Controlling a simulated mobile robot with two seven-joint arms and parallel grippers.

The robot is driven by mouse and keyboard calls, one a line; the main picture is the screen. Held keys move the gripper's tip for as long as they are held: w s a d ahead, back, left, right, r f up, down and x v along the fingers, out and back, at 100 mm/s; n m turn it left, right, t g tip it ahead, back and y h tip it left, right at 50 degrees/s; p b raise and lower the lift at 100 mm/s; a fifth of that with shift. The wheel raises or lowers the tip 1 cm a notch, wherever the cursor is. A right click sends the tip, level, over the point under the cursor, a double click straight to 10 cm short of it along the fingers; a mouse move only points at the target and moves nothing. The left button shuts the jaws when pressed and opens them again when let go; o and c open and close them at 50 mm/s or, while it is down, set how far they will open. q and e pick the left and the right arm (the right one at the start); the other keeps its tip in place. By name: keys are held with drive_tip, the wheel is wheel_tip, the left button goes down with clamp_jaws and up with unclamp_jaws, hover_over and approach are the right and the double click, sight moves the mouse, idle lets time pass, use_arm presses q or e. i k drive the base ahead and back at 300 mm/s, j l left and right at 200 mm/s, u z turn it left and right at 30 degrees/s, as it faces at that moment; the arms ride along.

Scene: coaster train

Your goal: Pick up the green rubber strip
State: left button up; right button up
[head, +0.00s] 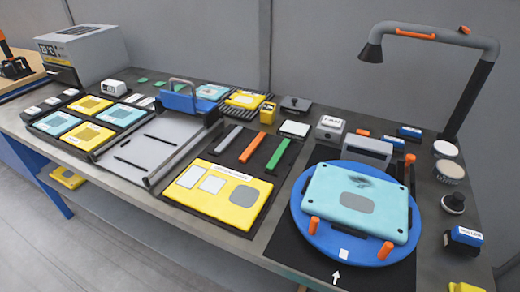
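The green rubber strip (278,155) lies on a dark mat (240,165) near the middle of the bench. It is the rightmost of three parallel strips. An orange strip (253,147) lies just left of it, and a grey strip (229,138) lies further left. The green strip appears uncovered and apart from the orange one. Neither of my grippers shows in the head view.
A blue turntable (306,232) holding a light-blue panel (350,200) and orange pegs stands to the right. A yellow plate (200,210) lies in front of the strips. A grey lamp arm (480,85) rises at the back right. Small labelled boxes (330,127) stand behind.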

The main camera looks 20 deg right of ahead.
sight(273, 164)
drive_tip(key=i+j+z, duration=0.15)
drive_tip(key=z, duration=0.3)
drive_tip(key=j+z, duration=0.3)
drive_tip(key=z, duration=0.15)
drive_tip(key=i, duration=0.05)
